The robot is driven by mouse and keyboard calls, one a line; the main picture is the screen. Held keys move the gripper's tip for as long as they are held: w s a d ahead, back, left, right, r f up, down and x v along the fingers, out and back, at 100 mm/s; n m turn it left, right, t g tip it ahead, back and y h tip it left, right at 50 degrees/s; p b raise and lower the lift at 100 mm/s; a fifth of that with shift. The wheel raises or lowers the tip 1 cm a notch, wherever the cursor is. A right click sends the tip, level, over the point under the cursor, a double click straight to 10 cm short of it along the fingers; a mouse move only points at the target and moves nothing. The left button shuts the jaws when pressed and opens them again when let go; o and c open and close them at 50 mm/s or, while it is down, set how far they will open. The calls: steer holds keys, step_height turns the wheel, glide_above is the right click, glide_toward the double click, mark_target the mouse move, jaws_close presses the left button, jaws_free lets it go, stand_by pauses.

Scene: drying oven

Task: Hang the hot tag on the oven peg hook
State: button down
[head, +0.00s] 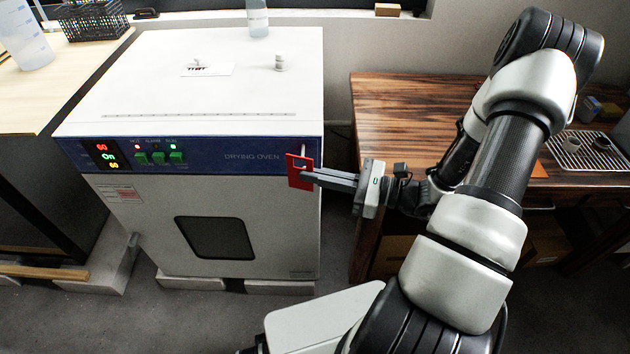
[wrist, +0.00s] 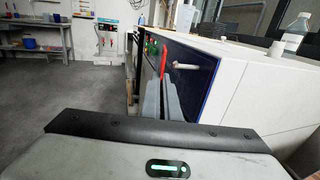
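The red hot tag (head: 292,180) is upright in front of the right end of the oven's blue panel. My gripper (head: 308,177) is shut on the tag and holds it from the right. In the wrist view the tag (wrist: 163,66) shows edge-on as a thin red strip at the fingertips (wrist: 162,84). The pale oven peg hook (wrist: 186,66) sticks out of the blue panel, just right of the tag in that view, with a small gap between them. In the head view the peg (head: 304,150) shows just above the tag's top edge.
The white drying oven (head: 150,85) has lit displays and a label on its top. A wooden table (head: 400,105) is at the right, with a metal tray (head: 585,168).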

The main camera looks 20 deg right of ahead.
steer(key=shift+w+d+f+b, duration=0.2)
steer(key=shift+w, duration=0.45)
steer(key=shift+w+d+f+b, duration=0.15)
steer(key=shift+w+d, duration=0.1)
steer(key=shift+w, duration=0.45)
steer(key=shift+w+d+f+b, duration=0.2)
steer(key=shift+w, duration=0.45)
steer(key=c, duration=1.9)
jaws_free()
steer(key=shift+c, duration=0.2)
steer(key=shift+d, duration=0.1)
